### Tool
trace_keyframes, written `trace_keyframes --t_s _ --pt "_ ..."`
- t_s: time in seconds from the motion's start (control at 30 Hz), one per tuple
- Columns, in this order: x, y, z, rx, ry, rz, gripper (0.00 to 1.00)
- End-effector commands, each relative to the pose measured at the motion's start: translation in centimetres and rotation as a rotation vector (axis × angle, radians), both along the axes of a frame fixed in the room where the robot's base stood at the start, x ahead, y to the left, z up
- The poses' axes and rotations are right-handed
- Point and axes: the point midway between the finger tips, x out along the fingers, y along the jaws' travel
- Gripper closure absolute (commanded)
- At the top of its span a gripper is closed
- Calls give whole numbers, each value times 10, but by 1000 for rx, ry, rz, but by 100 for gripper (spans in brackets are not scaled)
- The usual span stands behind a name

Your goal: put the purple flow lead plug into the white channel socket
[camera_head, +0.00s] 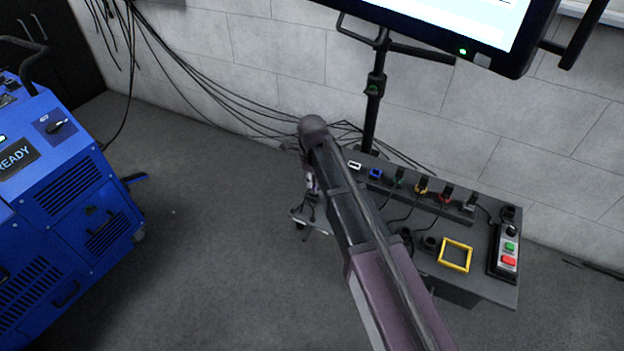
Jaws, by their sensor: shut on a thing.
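The white channel socket (355,166) is at the left end of the row of coloured sockets on the dark bench, and no plug shows in it. My gripper (311,186) is small in view, left of the white socket and partly hidden by my own arm. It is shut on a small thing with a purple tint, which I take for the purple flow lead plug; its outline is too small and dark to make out. The gripper and the socket are apart.
Blue (375,174), green (398,182), yellow (421,187) and red (446,196) sockets follow to the right, some with dark plugs and leads. A yellow frame (455,255) and a button box (507,252) are on the bench. A monitor pole (372,105) rises behind. A blue cabinet (65,220) stands left.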

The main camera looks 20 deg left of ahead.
Motion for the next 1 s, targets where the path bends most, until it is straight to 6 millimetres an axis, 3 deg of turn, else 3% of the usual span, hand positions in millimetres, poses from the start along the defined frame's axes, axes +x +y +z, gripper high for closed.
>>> trace_keyframes --t_s 1.0 --pt "0 0 30 0 0 0 100"
